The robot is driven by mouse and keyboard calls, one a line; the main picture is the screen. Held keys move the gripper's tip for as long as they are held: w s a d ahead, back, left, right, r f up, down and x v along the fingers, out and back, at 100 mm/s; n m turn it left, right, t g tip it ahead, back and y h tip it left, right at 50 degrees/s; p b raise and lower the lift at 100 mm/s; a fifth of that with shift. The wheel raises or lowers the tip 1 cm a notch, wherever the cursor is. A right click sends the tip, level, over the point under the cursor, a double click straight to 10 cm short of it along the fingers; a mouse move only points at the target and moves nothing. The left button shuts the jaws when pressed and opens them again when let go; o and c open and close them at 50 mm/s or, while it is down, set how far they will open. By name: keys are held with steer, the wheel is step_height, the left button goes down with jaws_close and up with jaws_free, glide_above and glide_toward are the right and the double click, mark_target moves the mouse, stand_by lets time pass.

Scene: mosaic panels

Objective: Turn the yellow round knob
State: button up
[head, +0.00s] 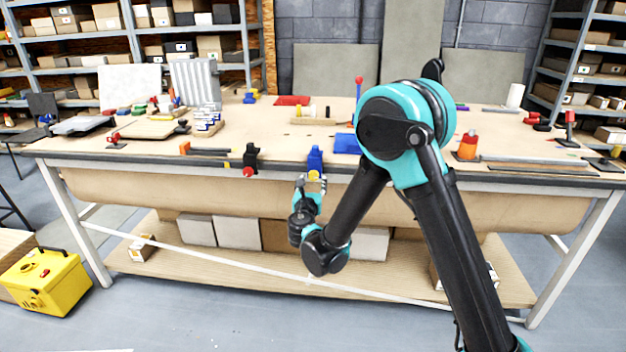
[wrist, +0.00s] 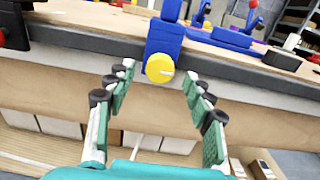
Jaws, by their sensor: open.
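The yellow round knob (wrist: 160,68) is on the front of a blue block (wrist: 164,36) at the table's front edge. A pale line marks the knob's face, running roughly level toward the right. In the head view the knob (head: 314,174) shows small, just below the blue block (head: 315,158). My gripper (wrist: 156,80) is open and empty, its fingers spread to the left and right of the knob. The knob appears between and beyond the fingertips; no contact shows. In the head view my gripper (head: 312,183) is just below and in front of the knob.
The workbench (head: 100,150) has a dark front edge. A black fixture (head: 251,155) with a red knob (head: 248,172) is left of the blue block. An orange-and-red piece (head: 467,146) stands farther right. A yellow case (head: 45,283) is at lower left.

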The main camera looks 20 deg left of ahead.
mark_target(314, 175)
steer(key=shift+x, duration=1.3)
steer(key=shift+c, duration=0.3)
steer(key=c, duration=1.1)
